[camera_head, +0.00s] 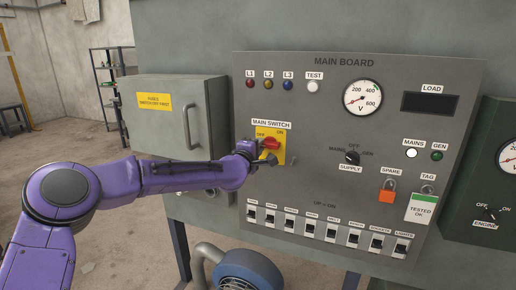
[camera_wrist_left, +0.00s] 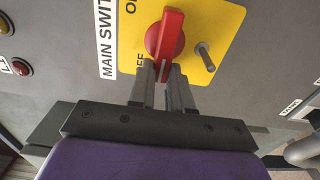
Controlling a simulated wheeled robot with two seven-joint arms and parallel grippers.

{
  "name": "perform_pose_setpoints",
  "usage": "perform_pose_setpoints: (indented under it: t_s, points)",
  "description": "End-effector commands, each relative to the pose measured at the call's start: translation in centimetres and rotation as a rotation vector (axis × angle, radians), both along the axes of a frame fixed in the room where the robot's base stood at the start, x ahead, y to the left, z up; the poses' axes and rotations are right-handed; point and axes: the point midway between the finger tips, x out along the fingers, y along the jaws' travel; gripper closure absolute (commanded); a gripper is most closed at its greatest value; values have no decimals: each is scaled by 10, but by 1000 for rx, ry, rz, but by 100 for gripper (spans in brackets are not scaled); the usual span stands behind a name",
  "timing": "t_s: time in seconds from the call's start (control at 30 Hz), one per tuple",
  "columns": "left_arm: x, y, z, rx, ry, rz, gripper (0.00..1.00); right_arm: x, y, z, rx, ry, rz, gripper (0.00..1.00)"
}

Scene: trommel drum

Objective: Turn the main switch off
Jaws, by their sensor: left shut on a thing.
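The main switch (camera_head: 271,143) is a red rotary handle on a yellow plate (camera_head: 260,132) under the MAIN SWITCH label, with OFF marked at left and ON at right. In the left wrist view, the red handle (camera_wrist_left: 166,35) stands out from the yellow plate (camera_wrist_left: 215,30). My left gripper (camera_wrist_left: 165,75) has its two fingers on either side of the handle's near part and is shut on it. In the head view, my left gripper (camera_head: 262,152) reaches the switch from the left and covers part of the plate. I cannot tell exactly which mark the handle points to. My right gripper is not in view.
A metal peg (camera_wrist_left: 205,57) sticks out beside the red handle. A grey box (camera_head: 165,118) with a handle stands left of the board. A supply knob (camera_head: 351,157), an orange padlock (camera_head: 387,194) and a row of breakers (camera_head: 330,234) lie right and below.

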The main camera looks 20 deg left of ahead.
Motion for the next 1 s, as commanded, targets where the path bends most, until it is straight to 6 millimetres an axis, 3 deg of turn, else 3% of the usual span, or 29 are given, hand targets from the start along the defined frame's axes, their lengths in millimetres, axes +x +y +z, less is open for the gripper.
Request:
perform_pose_setpoints:
  t_s: [0.17, 0.2, 0.27, 0.3, 0.67, 1.0]
  points:
    - [0, 1, -1, -4, 2, 2, 100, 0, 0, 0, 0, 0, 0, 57]
    - [0, 1, -1, -4, 2, 2, 79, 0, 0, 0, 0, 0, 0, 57]
    - [0, 1, -1, -3, 2, 2, 59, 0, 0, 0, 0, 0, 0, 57]
    - [0, 0, -1, -3, 2, 1, 56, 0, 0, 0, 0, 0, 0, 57]
    - [-9, 0, -2, -2, 0, 0, 56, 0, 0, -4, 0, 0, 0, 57]
    - [-83, 3, -3, -4, 0, -1, 56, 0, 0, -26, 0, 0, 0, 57]
